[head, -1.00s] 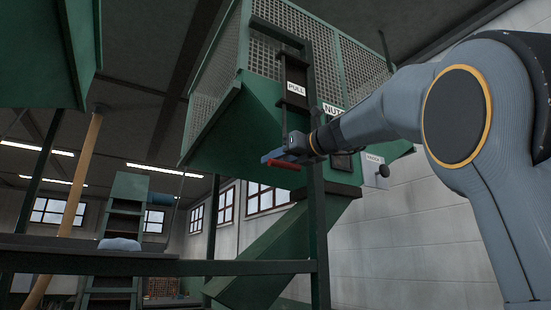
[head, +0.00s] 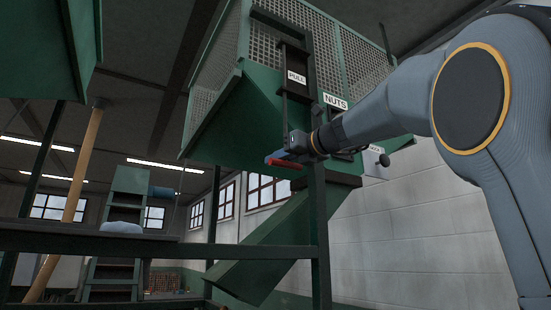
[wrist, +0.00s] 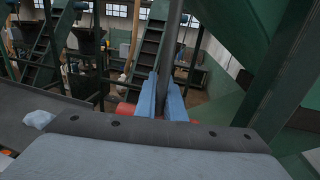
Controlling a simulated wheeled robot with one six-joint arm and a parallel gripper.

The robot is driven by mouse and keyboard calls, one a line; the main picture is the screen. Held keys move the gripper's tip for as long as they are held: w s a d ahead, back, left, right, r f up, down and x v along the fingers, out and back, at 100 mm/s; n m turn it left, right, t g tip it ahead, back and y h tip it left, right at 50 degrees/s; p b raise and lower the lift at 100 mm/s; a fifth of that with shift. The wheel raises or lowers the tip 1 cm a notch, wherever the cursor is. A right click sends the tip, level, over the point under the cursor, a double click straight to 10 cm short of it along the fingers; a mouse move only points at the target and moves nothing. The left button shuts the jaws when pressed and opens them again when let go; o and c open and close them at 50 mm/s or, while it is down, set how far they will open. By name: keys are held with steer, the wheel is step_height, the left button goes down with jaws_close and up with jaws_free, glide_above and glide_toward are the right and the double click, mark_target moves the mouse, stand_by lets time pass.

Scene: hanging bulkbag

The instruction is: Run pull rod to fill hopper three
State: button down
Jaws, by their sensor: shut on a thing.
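The pull rod (head: 285,105) hangs upright down the front of the green hopper (head: 215,115), beside a white PULL label (head: 297,77). A red crossbar handle (head: 283,162) is at its lower end. My gripper (head: 290,156) is at the rod's bottom, just above the red handle. In the wrist view, the blue fingers (wrist: 162,98) close around the dark rod (wrist: 168,55), with parts of the red handle (wrist: 125,108) showing beside and below them. The grip's lower part is hidden by my gripper body. The hopper's inside is hidden.
A dark upright post (head: 319,230) and a horizontal rail (head: 150,247) stand below the hopper. A green chute (head: 275,245) slopes beneath. Another green hopper (head: 40,50) hangs at upper left.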

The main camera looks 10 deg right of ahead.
mark_target(297, 168)
step_height(297, 168, down, 5)
steer(key=b, duration=0.2)
steer(key=shift+b, duration=0.35)
steer(key=c, duration=1.8)
jaws_free()
steer(key=shift+r, duration=0.1)
steer(key=shift+c, duration=0.2)
steer(key=shift+b+v, duration=1.2)
steer(key=shift+v, duration=2.7)
